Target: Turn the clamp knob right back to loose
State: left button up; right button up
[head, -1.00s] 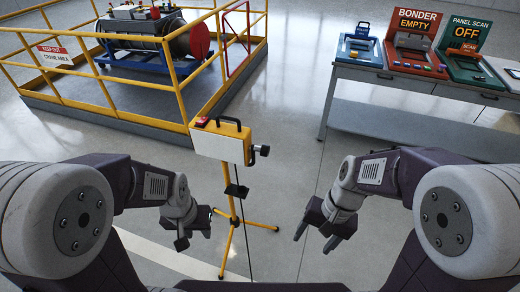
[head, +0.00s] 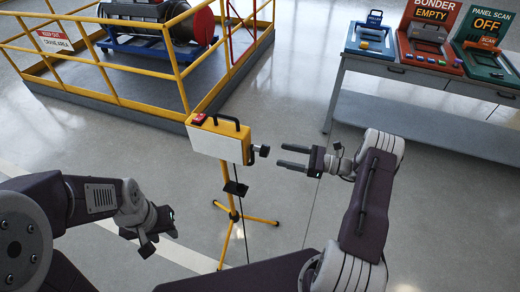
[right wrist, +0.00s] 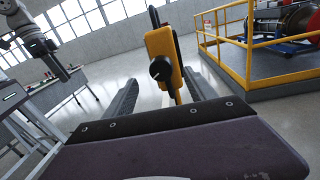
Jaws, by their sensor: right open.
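The clamp knob (head: 262,150) is a black knob on the right side of a yellow box (head: 227,124) with a white front, on a yellow tripod stand. My right gripper (head: 282,157) is open, its fingers pointing left toward the knob, with a small gap before it. In the right wrist view the knob (right wrist: 160,69) faces the camera, with a pale pointer mark, and appears between the open fingers (right wrist: 160,80). My left gripper (head: 160,242) is open and empty at the lower left, apart from the stand.
A yellow railing (head: 150,75) encloses a platform with a drum-like machine behind the stand. A grey table (head: 400,78) at the upper right bears a blue, a red and a green device. The tripod's legs (head: 225,245) spread on the floor. Floor between stand and table is clear.

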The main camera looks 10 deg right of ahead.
aim_at(263, 150)
jog(key=p+x, duration=0.1)
jog(key=x, duration=0.7)
jog(key=shift+w+a+f+p, duration=0.1)
jog(key=shift+w+a+p, duration=0.2)
jog(key=shift+p, duration=0.1)
jog(key=shift+a, duration=0.1)
jog(key=c, duration=1.4)
